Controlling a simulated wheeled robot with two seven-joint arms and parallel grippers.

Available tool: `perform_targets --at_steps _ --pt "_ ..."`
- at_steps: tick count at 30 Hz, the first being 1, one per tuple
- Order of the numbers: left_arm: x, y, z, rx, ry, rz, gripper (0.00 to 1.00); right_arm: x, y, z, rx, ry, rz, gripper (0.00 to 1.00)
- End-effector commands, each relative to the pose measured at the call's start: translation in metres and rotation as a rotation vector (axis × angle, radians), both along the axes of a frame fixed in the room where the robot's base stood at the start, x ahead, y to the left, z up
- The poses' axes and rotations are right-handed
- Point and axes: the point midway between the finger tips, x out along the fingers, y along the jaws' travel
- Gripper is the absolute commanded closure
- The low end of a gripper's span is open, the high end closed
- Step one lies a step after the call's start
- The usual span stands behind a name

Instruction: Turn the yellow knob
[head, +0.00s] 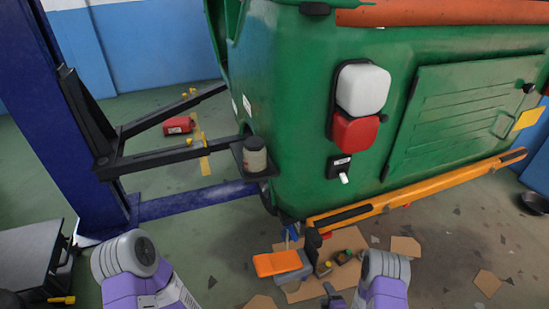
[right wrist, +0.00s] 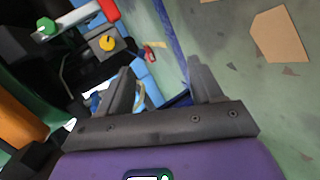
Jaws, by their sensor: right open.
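A round yellow knob (right wrist: 107,43) sits on a small grey block in the right wrist view, up and left of my gripper's fingers. In the head view a small yellow knob (head: 342,257) shows below the orange bumper; it looks like the same one. My right gripper (right wrist: 162,82) is open and empty, with its two dark fingers spread and apart from the knob. In the head view only a dark part of the right gripper (head: 334,296) shows at the bottom edge. My left arm is at the lower left; its gripper is out of view.
Cardboard pieces (head: 405,246) lie on the floor.

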Motion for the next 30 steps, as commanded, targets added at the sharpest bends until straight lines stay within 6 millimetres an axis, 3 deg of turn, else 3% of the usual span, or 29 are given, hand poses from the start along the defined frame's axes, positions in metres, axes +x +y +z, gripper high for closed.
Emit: perform_targets --at_steps 5,9,18,24,30 --pt "0.000 0.000 0.009 0.000 -0.001 0.000 0.35 -0.033 0.014 0.001 0.388 0.348 -0.296 0.35" --pt "0.000 0.000 0.015 0.000 0.000 0.000 0.35 -0.072 0.033 0.008 0.671 0.628 -0.584 0.35" --pt "0.000 0.000 0.024 0.000 0.000 0.000 0.35 -0.164 0.078 0.047 1.037 1.104 -1.221 0.35" --pt "0.000 0.000 0.026 0.000 0.000 0.000 0.35 -0.191 0.090 0.062 1.087 1.215 -1.417 0.35" --pt "0.000 0.000 0.026 0.000 0.000 0.000 0.35 -0.193 0.091 0.062 1.091 1.223 -1.435 0.35"
